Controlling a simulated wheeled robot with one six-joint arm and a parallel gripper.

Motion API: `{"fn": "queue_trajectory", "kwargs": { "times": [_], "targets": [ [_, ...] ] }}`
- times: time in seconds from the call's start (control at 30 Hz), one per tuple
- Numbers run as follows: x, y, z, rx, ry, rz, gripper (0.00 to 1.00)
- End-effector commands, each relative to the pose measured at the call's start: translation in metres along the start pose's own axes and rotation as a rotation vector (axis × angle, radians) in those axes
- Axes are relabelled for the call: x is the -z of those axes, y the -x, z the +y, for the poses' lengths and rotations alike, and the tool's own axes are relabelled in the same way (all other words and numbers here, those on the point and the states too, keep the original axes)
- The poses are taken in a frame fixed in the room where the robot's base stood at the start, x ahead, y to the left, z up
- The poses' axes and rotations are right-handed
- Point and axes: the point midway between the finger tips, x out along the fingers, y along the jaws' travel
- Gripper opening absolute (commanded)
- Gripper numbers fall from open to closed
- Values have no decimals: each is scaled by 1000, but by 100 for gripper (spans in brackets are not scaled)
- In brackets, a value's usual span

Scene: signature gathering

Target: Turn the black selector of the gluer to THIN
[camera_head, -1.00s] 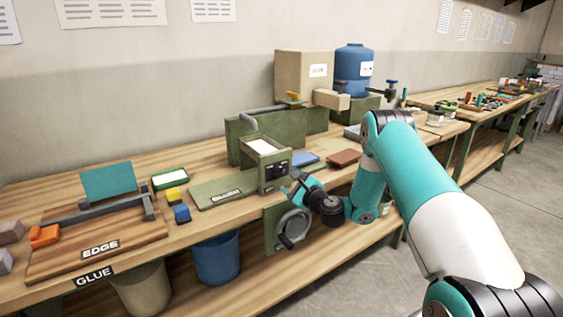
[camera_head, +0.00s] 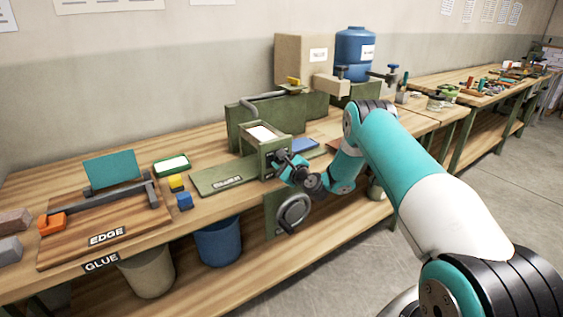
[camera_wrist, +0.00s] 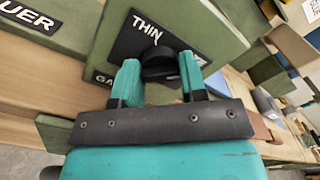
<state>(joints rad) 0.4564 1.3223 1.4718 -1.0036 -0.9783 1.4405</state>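The gluer (camera_head: 262,152) is a green machine on the bench. The wrist view shows its black plate with THIN (camera_wrist: 147,27) printed at the top and another label, starting "GA", partly hidden lower left. The black selector (camera_wrist: 158,64) is a round dark knob below THIN; I cannot tell where it points. My gripper (camera_wrist: 160,62) is open in front of the plate, one teal finger on each side of the selector. I cannot tell whether the fingers touch it.
A crank wheel (camera_head: 293,212) hangs below the gluer at the bench front. A blue pad (camera_head: 304,146) lies on the bench behind my gripper. The EDGE board (camera_head: 110,232) is at left. A blue bin (camera_head: 218,243) stands on the lower shelf.

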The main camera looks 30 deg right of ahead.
Motion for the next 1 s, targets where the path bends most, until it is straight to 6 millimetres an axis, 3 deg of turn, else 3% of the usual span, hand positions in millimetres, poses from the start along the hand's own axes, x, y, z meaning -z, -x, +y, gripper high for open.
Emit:
{"fn": "queue_trajectory", "kwargs": {
  "times": [0.47,1.0],
  "targets": [
    [2,0,2,0,89,0,15],
    [4,0,5,1,557,-1,15]
  ]
}}
